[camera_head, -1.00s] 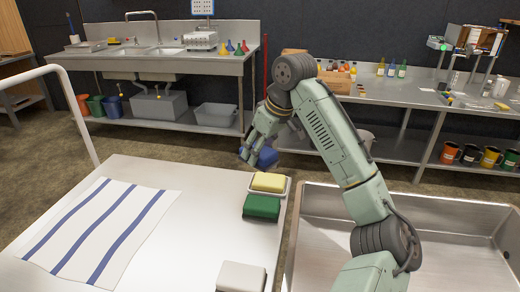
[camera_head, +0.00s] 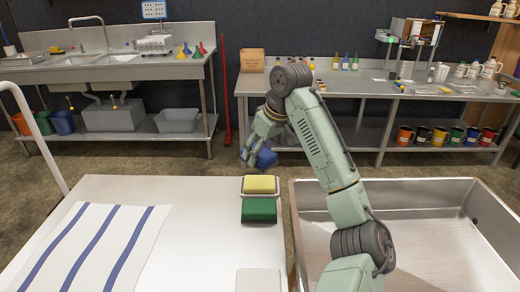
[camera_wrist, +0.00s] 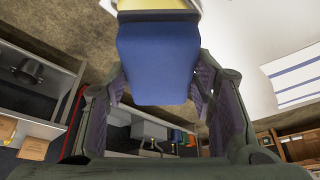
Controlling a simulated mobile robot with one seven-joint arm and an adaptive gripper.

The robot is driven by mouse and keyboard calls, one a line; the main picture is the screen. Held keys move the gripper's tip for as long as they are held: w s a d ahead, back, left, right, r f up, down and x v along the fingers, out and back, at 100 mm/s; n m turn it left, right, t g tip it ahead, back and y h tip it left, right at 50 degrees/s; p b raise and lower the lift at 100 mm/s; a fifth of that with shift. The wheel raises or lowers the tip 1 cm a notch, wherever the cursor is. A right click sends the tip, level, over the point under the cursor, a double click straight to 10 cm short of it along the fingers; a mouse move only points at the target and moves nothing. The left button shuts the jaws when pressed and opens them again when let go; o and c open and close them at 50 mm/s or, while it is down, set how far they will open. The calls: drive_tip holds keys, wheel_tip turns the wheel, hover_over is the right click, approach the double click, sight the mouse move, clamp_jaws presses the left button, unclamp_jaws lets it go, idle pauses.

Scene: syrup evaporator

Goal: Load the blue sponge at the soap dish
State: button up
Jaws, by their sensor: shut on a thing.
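My gripper (camera_head: 250,153) is shut on the blue sponge (camera_head: 266,158) and holds it in the air just past the far edge of the white table. In the wrist view the blue sponge (camera_wrist: 158,62) sits between the two fingers. A yellow sponge (camera_head: 259,184) lies in a pale dish (camera_head: 279,191) at the table's far right corner. The dish also shows at the top of the wrist view (camera_wrist: 128,16), partly hidden behind the blue sponge. I cannot tell for sure that this dish is the soap dish.
A green sponge (camera_head: 259,210) lies directly in front of the dish. A pale block (camera_head: 258,280) sits at the table's near edge. A striped cloth (camera_head: 105,240) covers the left part of the white table (camera_head: 205,215). A steel basin (camera_head: 440,183) is on the right.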

drive_tip(key=shift+d+f, duration=0.1)
drive_tip(key=shift+f+b, duration=0.55)
drive_tip(key=shift+f, duration=0.05)
wheel_tip(320, 180, down, 5)
drive_tip(key=b, duration=0.4)
drive_tip(key=shift+r, duration=0.1)
drive_tip(key=shift+f, duration=0.65)
idle(2.2)
drive_tip(key=shift+r, duration=0.1)
wheel_tip(320, 180, up, 7)
drive_tip(key=p, duration=0.6)
drive_tip(key=shift+p, duration=0.3)
idle(0.4)
